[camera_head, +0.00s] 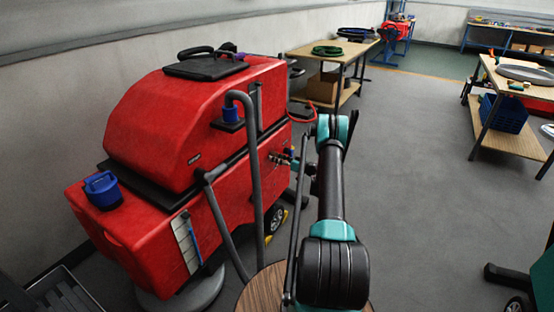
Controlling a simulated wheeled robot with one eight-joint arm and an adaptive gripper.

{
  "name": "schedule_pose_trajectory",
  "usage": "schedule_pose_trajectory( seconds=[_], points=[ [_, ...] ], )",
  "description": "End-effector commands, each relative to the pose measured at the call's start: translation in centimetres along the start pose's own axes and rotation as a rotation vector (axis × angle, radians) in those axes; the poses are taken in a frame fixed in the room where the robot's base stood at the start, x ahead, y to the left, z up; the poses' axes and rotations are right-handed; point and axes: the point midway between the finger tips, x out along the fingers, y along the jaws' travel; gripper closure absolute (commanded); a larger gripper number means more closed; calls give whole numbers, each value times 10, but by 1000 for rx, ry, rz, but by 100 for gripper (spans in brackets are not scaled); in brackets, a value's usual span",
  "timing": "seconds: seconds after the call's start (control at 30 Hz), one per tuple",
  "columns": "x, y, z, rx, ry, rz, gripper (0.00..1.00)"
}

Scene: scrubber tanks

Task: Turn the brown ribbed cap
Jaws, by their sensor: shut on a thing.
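The red scrubber tank machine (190,130) stands at the left. On its right side is a small brown and metallic fitting, where the brown cap (277,157) appears to sit; its ribs are too small to make out. My gripper (286,158) reaches in from the right at this spot and is shut on the cap. The fingers cover much of it, so its turn angle cannot be told.
A workbench (330,50) stands behind. The grey floor (420,180) to the right is clear.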

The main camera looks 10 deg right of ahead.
Motion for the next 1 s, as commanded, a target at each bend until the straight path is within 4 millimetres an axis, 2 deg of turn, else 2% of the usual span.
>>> schedule_pose_trajectory(
  seconds=[0.7, 1.0],
  points=[
    [-1, 2, 0, 663, 0, 1, 83],
    [-1, 2, 1, 883, 1, 1, 83]
  ],
)
